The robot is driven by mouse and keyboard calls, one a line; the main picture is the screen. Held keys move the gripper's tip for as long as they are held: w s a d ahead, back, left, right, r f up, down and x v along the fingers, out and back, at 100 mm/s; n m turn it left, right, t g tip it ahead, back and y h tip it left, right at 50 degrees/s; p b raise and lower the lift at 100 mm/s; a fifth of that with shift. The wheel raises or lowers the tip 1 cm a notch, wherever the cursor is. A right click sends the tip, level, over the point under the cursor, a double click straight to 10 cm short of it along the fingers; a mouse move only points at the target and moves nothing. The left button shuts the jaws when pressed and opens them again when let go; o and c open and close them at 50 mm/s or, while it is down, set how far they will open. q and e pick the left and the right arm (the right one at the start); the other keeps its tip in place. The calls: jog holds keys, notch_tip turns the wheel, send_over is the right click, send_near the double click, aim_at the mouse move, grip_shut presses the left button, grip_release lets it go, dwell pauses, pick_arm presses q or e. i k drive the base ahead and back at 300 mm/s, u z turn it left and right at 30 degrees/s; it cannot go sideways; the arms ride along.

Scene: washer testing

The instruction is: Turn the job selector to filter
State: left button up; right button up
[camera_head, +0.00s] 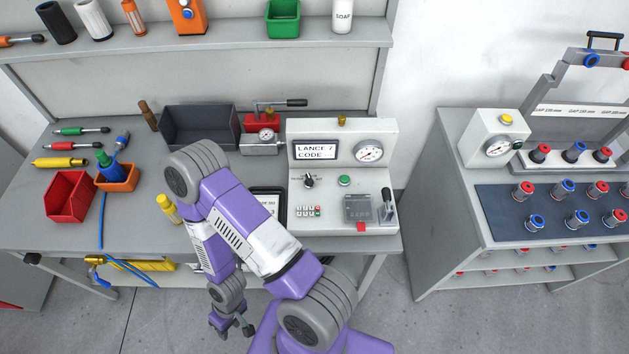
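The job selector is a black knob (309,181) with a light pointer on the grey test panel (290,150). Small lettering around it is too small to read. The panel's screen (316,150) reads "LANCE 7 CODE". My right arm rises from the bottom, bends over the bench left of the panel, and hangs down again. My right gripper (232,326) is low in front of the bench, well below and left of the knob, touching nothing. Its fingers look apart, with nothing between them. My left gripper is not in view.
A green button (344,181), a gauge (369,151), a keypad (308,211) and a lever (387,207) sit near the knob. A dark bin (200,125) and a red bin (70,195) stand on the bench. My arm partly covers a dark device beside the panel.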

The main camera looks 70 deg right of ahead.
aim_at(309, 182)
jog(key=k, duration=0.35)
jog(key=z, duration=0.95)
